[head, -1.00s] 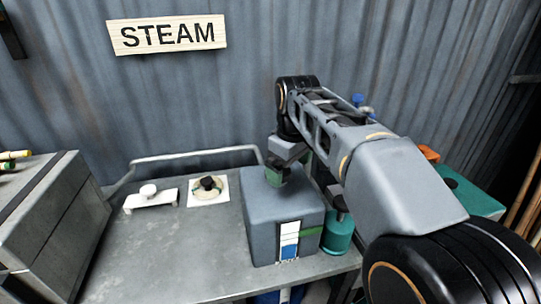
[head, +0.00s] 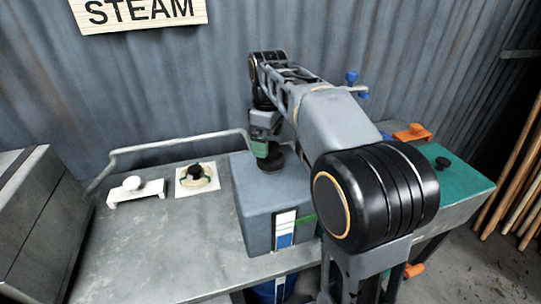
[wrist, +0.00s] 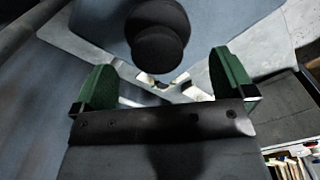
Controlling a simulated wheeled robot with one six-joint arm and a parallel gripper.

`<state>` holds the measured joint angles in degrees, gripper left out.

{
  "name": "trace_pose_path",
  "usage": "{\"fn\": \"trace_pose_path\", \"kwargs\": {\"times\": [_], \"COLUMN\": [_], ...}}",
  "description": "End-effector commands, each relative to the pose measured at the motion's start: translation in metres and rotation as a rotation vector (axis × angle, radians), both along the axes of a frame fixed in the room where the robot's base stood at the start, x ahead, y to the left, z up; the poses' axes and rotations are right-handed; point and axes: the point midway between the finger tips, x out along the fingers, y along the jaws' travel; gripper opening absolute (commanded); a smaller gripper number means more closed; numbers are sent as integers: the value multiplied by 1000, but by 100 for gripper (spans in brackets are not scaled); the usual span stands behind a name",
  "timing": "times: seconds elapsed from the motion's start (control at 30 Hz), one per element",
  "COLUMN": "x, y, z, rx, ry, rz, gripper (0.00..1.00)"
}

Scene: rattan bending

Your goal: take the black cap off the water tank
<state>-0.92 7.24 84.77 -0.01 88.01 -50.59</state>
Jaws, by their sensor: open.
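The water tank (head: 262,210) is a blue-grey box with a blue and white level gauge on its front. Its black cap (head: 271,163) sits on top. My gripper (head: 263,150) is over the tank top, close beside the cap in the head view, where it partly overlaps the cap. In the wrist view, the round black cap (wrist: 158,28) is ahead of the green fingers, near the middle of the gap. My gripper (wrist: 163,62) is open there, with nothing between its fingers. I cannot tell the exact height gap to the cap.
A white plate with a black knob (head: 196,178) and a small white stand (head: 135,190) are left of the tank. A metal rail (head: 180,146) runs behind. A green box (head: 455,182) and an orange item (head: 412,132) are at right. The bench front left is clear.

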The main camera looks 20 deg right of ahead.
Motion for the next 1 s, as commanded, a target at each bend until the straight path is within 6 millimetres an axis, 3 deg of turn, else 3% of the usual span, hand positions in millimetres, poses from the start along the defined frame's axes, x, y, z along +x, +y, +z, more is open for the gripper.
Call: {"fn": "trace_pose_path", "kwargs": {"times": [0.17,0.5,0.8,1.0], "x": [0,1,1,1], "y": [-1,-3,-3,-3], "z": [-11,-51,-54,-54], "rx": [0,0,0,-1], "ry": [2,1,-1,-1], "rz": [-1,-1,-1,-2], "gripper": [100,100,100,83]}}
